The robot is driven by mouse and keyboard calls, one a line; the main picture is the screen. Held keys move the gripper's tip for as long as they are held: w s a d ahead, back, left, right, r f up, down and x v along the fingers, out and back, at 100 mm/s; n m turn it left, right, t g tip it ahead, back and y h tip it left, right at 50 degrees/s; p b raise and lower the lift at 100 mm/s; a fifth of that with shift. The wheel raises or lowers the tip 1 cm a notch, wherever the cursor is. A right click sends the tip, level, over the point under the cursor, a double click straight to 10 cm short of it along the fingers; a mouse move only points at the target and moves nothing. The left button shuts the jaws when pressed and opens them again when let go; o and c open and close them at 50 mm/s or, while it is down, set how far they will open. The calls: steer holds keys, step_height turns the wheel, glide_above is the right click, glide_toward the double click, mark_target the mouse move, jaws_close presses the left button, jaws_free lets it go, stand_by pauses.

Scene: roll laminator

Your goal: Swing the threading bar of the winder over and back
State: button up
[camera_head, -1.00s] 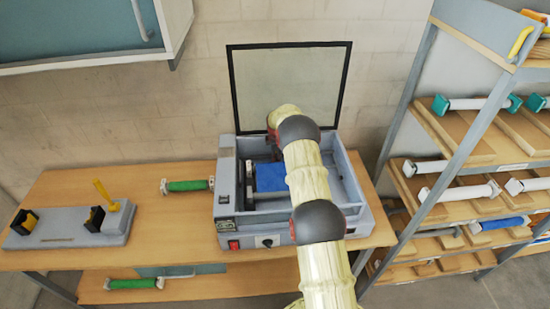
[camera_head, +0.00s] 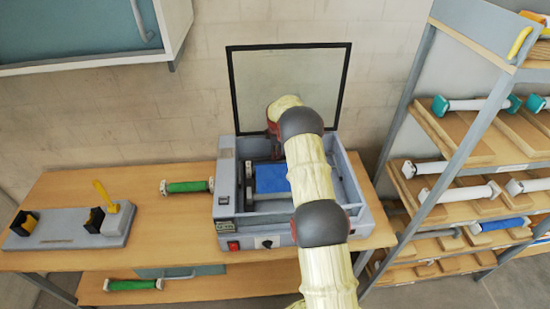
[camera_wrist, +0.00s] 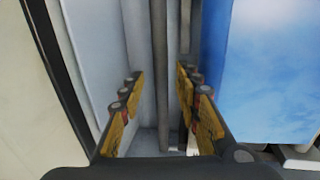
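A grey laminator (camera_head: 226,200) stands on the wooden table with its framed lid (camera_head: 290,85) raised. A blue roll (camera_head: 272,178) lies in its open bay. In the wrist view, a thin grey bar (camera_wrist: 160,70) runs upright between my fingers, with gaps on both sides; I take it as the threading bar, though the view does not settle this. A blue surface (camera_wrist: 265,70) is to its right. My gripper (camera_wrist: 160,110) is open, its yellow-padded fingers well apart. In the head view my gripper is at the bay's back, mostly hidden by my arm.
A green roll (camera_head: 188,187) lies left of the laminator. A grey stand with a yellow lever (camera_head: 103,194) is farther left. A shelf rack (camera_head: 455,150) with rolls stands close on the right. A wall cabinet (camera_head: 80,32) hangs upper left.

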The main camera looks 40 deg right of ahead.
steer(key=v, duration=0.6)
steer(key=shift+r, duration=0.4)
steer(key=shift+s, duration=0.1)
steer(key=shift+a, duration=0.1)
